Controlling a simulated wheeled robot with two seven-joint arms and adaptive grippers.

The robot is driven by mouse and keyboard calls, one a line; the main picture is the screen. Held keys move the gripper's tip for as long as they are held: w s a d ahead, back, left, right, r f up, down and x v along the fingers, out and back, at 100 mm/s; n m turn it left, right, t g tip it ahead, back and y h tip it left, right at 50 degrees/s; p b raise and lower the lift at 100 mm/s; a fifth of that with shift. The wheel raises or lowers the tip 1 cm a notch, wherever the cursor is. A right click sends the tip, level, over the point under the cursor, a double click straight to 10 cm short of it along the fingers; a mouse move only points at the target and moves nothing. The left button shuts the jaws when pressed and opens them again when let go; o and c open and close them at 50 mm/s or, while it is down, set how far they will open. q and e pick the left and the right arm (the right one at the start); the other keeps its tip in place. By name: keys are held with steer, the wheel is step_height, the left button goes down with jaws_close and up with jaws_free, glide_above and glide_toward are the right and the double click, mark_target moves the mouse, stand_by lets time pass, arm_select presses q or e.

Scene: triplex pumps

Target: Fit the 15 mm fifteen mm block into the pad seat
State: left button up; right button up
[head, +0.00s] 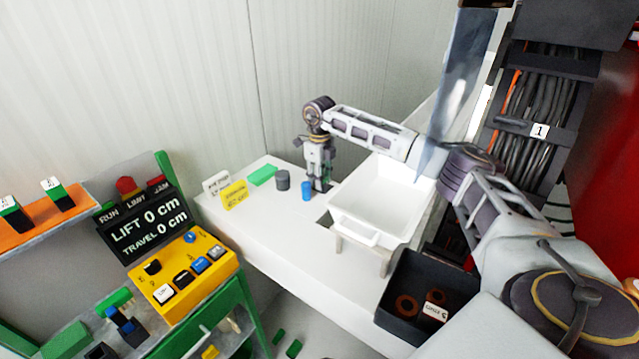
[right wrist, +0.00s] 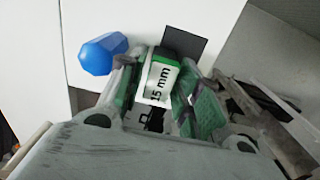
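The 15 mm block (right wrist: 183,68) is green with a white label reading "15 mm". In the right wrist view it sits between the two fingers of my right gripper (right wrist: 165,95), which look shut on it. In the head view my right gripper (head: 319,186) points down at the white table, just right of a blue piece. A flat dark square (right wrist: 187,44), perhaps the pad seat, lies just beyond the block's end; a dark patch (head: 325,217) also shows in the head view. I cannot tell whether the block touches it. My left gripper is not in view.
A blue piece (head: 306,191), a grey cylinder (head: 283,180), a green block (head: 262,176) and a yellow sign (head: 235,195) stand left of the gripper. A white tray (head: 345,228) and black bin (head: 385,325) are to the right. The table's front-left is clear.

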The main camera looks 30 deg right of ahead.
steer(key=shift+f, duration=0.1)
steer(key=shift+c, duration=0.4)
jaws_close()
steer(key=shift+r+b, duration=0.75)
steer(key=shift+r, duration=4.3)
steer(key=shift+f, duration=0.1)
